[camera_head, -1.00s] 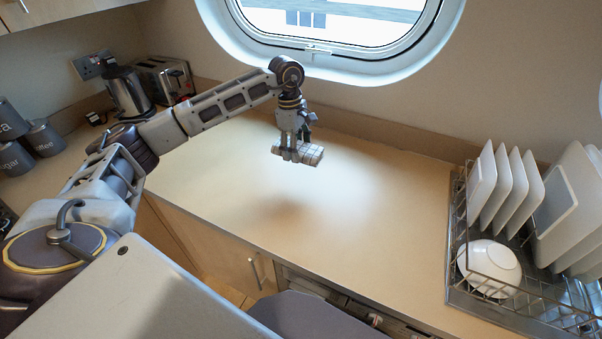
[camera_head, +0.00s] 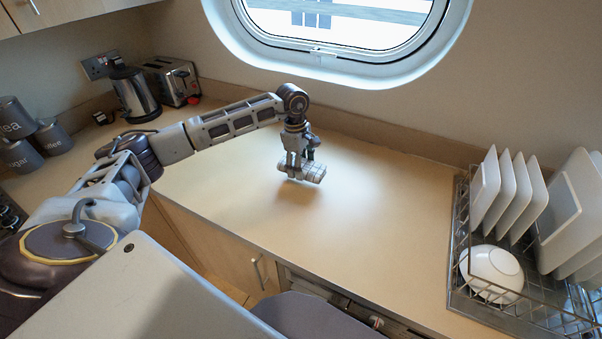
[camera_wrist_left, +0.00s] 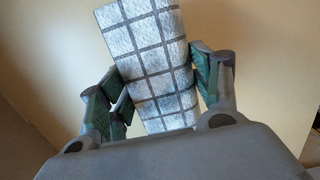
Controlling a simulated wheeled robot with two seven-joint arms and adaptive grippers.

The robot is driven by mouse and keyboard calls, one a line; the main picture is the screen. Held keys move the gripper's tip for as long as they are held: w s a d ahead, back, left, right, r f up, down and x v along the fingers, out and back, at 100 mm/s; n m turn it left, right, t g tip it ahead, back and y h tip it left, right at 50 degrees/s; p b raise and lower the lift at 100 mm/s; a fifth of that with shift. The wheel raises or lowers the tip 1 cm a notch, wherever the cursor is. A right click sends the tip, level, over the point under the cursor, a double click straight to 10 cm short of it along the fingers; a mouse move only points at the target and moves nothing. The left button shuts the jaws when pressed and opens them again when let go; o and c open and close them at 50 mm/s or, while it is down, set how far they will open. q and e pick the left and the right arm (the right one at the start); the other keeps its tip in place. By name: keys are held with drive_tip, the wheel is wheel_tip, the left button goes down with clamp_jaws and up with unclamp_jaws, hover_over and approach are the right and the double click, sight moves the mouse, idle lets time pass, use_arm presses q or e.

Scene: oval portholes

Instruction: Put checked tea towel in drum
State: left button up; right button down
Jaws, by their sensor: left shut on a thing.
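The checked tea towel (camera_head: 314,172) is a folded, pale bundle with dark grid lines. My left gripper (camera_head: 293,172) is shut on it and holds it low over the middle of the worktop. Whether the towel touches the worktop is hard to tell. No drum shows in these frames. My right gripper is not in view.
The worktop (camera_head: 375,215) is clear around the gripper. A dish rack (camera_head: 462,285) with plates and a white bowl (camera_head: 492,272) stands at the right. A kettle (camera_head: 134,95), toaster (camera_head: 172,82) and canisters (camera_head: 52,136) stand at the back left. The porthole wall is behind.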

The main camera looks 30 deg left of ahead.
use_arm(q)
drive_tip(key=shift+f+p, duration=0.3)
drive_tip(key=shift+f, duration=1.45)
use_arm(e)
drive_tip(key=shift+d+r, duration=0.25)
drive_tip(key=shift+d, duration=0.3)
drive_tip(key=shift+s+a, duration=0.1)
